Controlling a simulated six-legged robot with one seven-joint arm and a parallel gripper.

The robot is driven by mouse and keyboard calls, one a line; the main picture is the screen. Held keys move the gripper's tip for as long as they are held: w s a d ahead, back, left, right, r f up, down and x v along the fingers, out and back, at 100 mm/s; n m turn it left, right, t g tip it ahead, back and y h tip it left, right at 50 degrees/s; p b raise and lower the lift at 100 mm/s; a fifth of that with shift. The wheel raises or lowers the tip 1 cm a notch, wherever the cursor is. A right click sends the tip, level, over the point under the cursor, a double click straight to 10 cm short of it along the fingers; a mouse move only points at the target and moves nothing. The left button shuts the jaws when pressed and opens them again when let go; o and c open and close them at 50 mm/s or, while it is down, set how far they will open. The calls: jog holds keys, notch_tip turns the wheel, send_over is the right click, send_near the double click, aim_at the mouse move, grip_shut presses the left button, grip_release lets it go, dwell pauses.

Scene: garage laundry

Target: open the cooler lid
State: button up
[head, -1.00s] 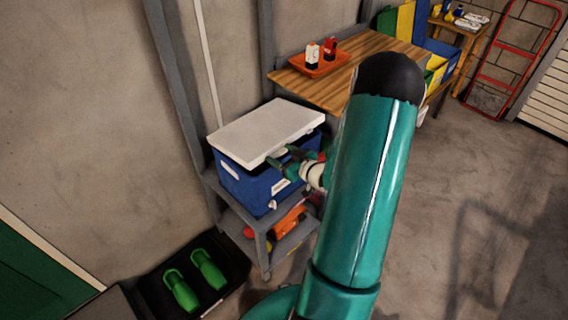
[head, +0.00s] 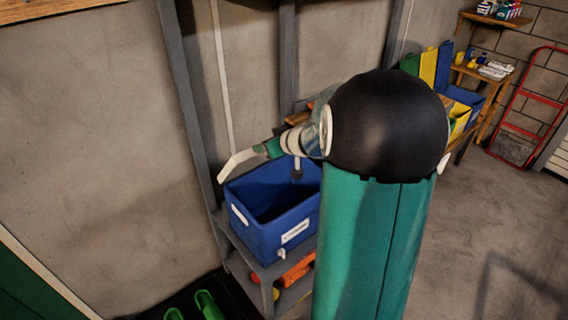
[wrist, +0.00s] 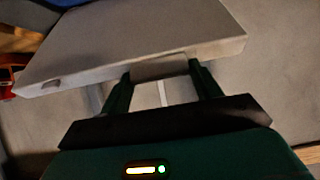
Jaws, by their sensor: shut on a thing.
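The blue cooler (head: 262,238) stands on a grey shelf cart, with its dark inside showing from above. Its white lid (head: 238,163) is raised off the opening and shows as a thin pale strip at the upper left of the cooler. The lid's broad face fills the upper part of the wrist view (wrist: 140,45). My gripper (head: 262,150) is above the cooler by the raised lid. In the wrist view my gripper (wrist: 163,76) has its two fingers on either side of a grey tab on the lid's edge. My arm hides part of the lid and hinge side.
The grey cart (head: 240,262) holds orange and red items on its lower shelf. Wall posts (head: 182,100) stand close behind the lid. Open floor (head: 470,230) lies to the right.

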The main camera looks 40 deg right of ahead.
jog(key=w+r, duration=0.1)
jog(key=w, duration=0.3)
jog(key=w+r, duration=0.2)
jog(key=w, duration=0.1)
jog(key=w+r, duration=0.2)
jog(key=w, duration=0.2)
jog(key=shift+w+a+r, duration=0.15)
jog(key=shift+w+a, duration=0.05)
jog(key=shift+w, duration=0.1)
jog(key=shift+w+r, duration=0.25)
jog(key=shift+w, duration=0.6)
jog(key=o, duration=1.3)
jog(key=shift+o, duration=0.5)
jog(key=shift+f, duration=0.1)
jog(key=shift+s, duration=0.15)
jog(key=v, duration=1.3)
jog(key=shift+s, duration=0.3)
